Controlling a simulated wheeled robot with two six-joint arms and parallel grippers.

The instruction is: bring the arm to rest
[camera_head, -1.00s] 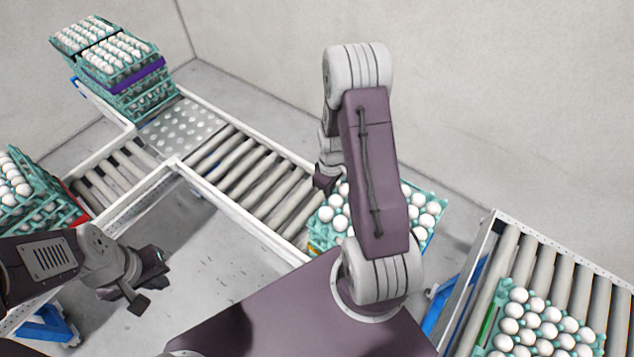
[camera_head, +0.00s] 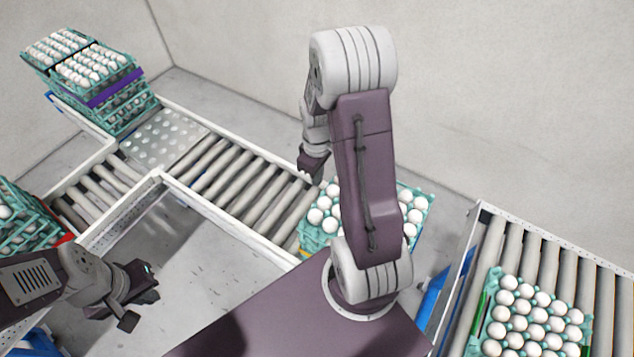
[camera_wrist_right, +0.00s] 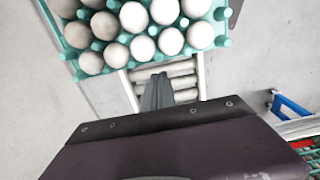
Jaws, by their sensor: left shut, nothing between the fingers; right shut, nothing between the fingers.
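My right arm (camera_head: 365,180) stands raised and bent in the middle of the head view. Its gripper (camera_head: 306,170) hangs at the upper left edge of a teal egg tray (camera_head: 427,208), partly hidden by the arm. In the right wrist view the right gripper (camera_wrist_right: 156,92) is shut with nothing held, and its tips point toward a roller conveyor (camera_wrist_right: 178,82). A teal egg tray (camera_wrist_right: 68,56) fills the top of that view. My left gripper (camera_head: 143,296) is shut and empty at the lower left, above the floor.
Stacked egg trays (camera_head: 135,112) stand at the far left, by a metal ball plate (camera_head: 165,140). More trays (camera_head: 40,228) are at the left edge. The roller conveyor (camera_head: 240,185) runs toward the middle. An egg tray (camera_head: 495,285) lies on the right conveyor (camera_head: 610,275).

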